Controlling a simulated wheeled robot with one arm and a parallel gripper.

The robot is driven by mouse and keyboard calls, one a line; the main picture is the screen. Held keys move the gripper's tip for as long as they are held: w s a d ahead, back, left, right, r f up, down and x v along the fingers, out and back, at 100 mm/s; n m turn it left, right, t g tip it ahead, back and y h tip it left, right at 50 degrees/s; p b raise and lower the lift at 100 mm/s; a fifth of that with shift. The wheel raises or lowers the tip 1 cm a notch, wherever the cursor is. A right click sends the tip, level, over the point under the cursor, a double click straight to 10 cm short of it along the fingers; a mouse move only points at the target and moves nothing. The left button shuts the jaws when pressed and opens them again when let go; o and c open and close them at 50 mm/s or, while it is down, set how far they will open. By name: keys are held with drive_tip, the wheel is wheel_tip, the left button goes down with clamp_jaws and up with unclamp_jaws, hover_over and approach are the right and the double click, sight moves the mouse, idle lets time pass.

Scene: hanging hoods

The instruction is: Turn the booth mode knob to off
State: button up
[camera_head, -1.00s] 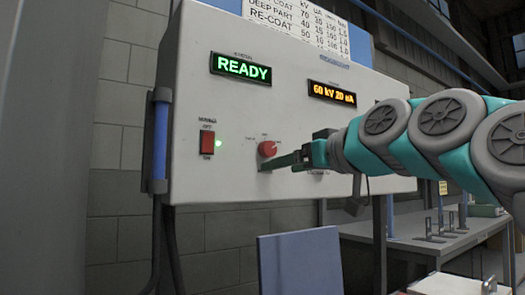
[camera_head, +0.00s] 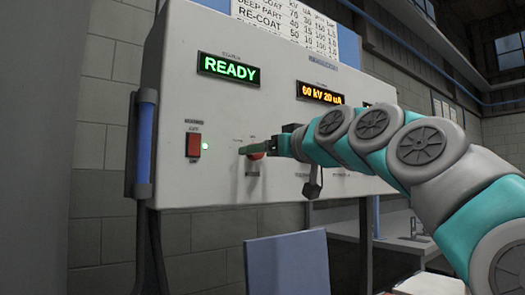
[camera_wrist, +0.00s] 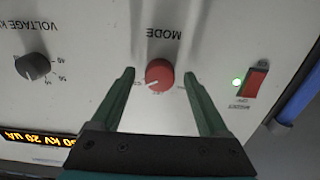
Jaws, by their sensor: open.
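The red mode knob (camera_wrist: 159,75) is on the white control panel (camera_wrist: 75,105), below the word MODE, which appears upside down in the wrist view. In the head view the knob (camera_head: 257,155) is partly hidden behind my gripper (camera_head: 248,150). My gripper (camera_wrist: 160,82) is open, with one green finger on each side of the knob and a visible gap to it on both sides in the wrist view. A white pointer line shows on the knob. The small position labels around it are too blurred to read.
A red rocker switch (camera_head: 194,145) with a lit green lamp (camera_head: 205,146) is left of the knob. A green READY display (camera_head: 229,70) and an amber display (camera_head: 320,93) are above. A black voltage knob (camera_wrist: 33,66) is beside the mode knob.

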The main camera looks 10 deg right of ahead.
clamp_jaws()
idle(0.6)
